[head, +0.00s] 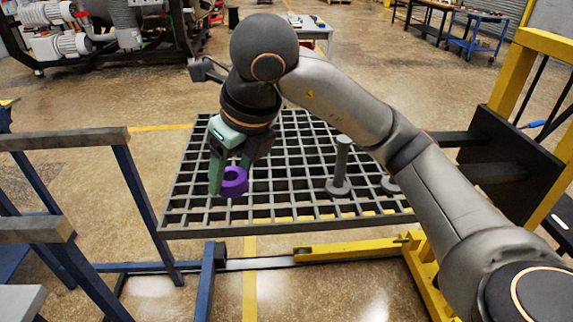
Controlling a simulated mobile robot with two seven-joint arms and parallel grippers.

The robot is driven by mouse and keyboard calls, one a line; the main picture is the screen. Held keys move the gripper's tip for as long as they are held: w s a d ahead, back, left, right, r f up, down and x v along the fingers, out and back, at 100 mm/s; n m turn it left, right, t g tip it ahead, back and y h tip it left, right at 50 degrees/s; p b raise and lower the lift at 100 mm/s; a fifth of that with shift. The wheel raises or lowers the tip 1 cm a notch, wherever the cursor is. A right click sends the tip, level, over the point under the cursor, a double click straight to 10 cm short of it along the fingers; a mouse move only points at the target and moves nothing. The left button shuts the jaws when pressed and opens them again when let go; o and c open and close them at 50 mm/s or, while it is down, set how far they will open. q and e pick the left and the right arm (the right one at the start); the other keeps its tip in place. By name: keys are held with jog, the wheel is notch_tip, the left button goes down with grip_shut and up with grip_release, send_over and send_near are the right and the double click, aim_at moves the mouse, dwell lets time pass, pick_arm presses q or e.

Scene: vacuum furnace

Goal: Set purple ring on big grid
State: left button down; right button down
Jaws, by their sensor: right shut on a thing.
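The purple ring (234,182) is between the fingers of my right gripper (228,178), which is shut on it. Ring and gripper are over the left part of the big grid (290,212), a dark metal lattice. I cannot tell whether the ring touches the grid or hangs just above it. Part of the ring is hidden by the near finger. My left gripper is not in view.
A grey post on a round base (341,168) stands on the grid to the right of the ring. Another grey round piece (390,185) is partly hidden by my right arm. A yellow frame (522,70) rises at the right. Blue and grey stands (70,138) are at the left.

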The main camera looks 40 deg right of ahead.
send_over(272, 195)
jog(key=s+a, duration=0.3)
notch_tip(272, 195, down, 4)
jog(key=f, duration=0.1)
jog(key=d+f, duration=0.1)
jog(key=w+d+f, duration=0.1)
jog(key=f, duration=0.1)
jog(key=shift+d, duration=0.15)
jog(key=shift+w+d+f, duration=0.2)
jog(key=shift+d+f, duration=0.15)
jog(key=shift+f, duration=0.1)
jog(key=f, duration=0.3)
jog(key=shift+w+d+f+p, duration=0.1)
jog(key=shift+d+p, duration=0.15)
jog(key=shift+p, duration=0.05)
jog(key=shift+f, duration=0.2)
jog(key=shift+f, duration=0.2)
jog(key=shift+c, duration=0.6)
grip_release()
